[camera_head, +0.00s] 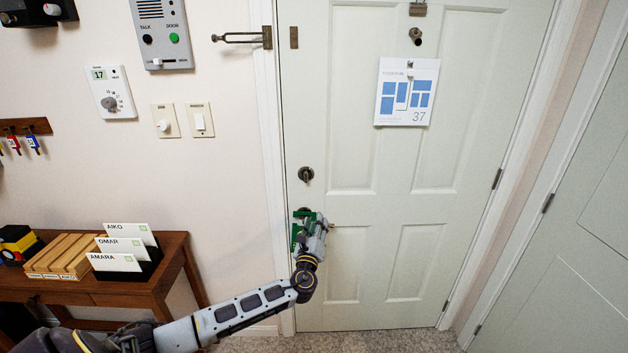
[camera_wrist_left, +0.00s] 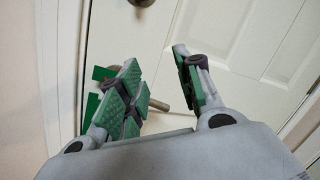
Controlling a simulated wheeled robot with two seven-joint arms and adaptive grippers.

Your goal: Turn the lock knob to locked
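The lock knob (camera_head: 306,174) is a dark round piece on the left side of the white door (camera_head: 345,260). Its lower part shows at the top edge of the left wrist view (camera_wrist_left: 142,3). My left gripper (camera_head: 307,222), with green pads, is just below the knob in the head view, in front of the door handle. In the wrist view the left gripper (camera_wrist_left: 157,60) has its fingers spread, with nothing held between them. The metal door handle (camera_wrist_left: 157,103) shows behind the fingers, partly hidden. Whether the fingers touch the handle I cannot tell. My right gripper is not in view.
A swing-bar latch (camera_head: 240,38) is high at the door's left edge. A wooden table (camera_head: 180,265) with card holders stands at lower left. Switches and a thermostat (camera_head: 110,92) are on the wall.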

